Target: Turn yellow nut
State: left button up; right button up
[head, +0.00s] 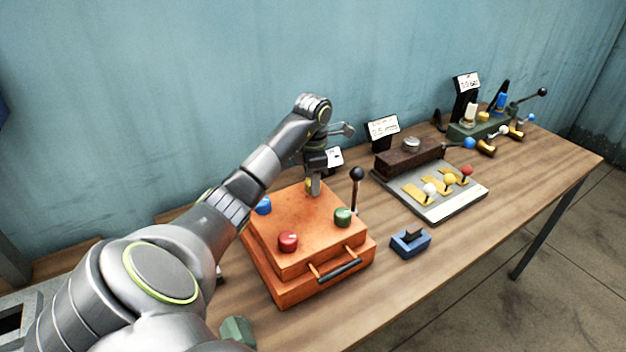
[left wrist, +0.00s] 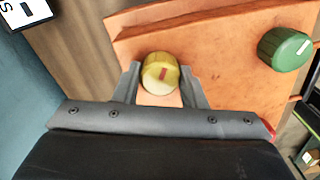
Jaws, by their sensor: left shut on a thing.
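The yellow nut (left wrist: 160,73) is a round yellow knob with a red mark on its pale top, on the orange box (head: 297,225). My left gripper (left wrist: 160,86) points down at the far corner of the box and is shut on the yellow nut, one finger on each side. In the head view my left gripper (head: 315,187) hides most of the nut. A blue nut (head: 263,205), a red nut (head: 288,241) and a green nut (head: 342,217) stand at the other corners of the box lid. My right gripper is not in view.
A black-knobbed lever (head: 357,175) rises beside the box, and a black handle (head: 339,271) is on its front. A small blue switch block (head: 410,243) and a grey panel with coloured knobs (head: 448,199) stand to the right.

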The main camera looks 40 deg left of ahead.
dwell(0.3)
pick_arm(q)
jog(key=o, duration=1)
notch_tip(320, 180, up, 17)
jog(key=p, duration=1.7)
jog(key=shift+r, duration=0.2)
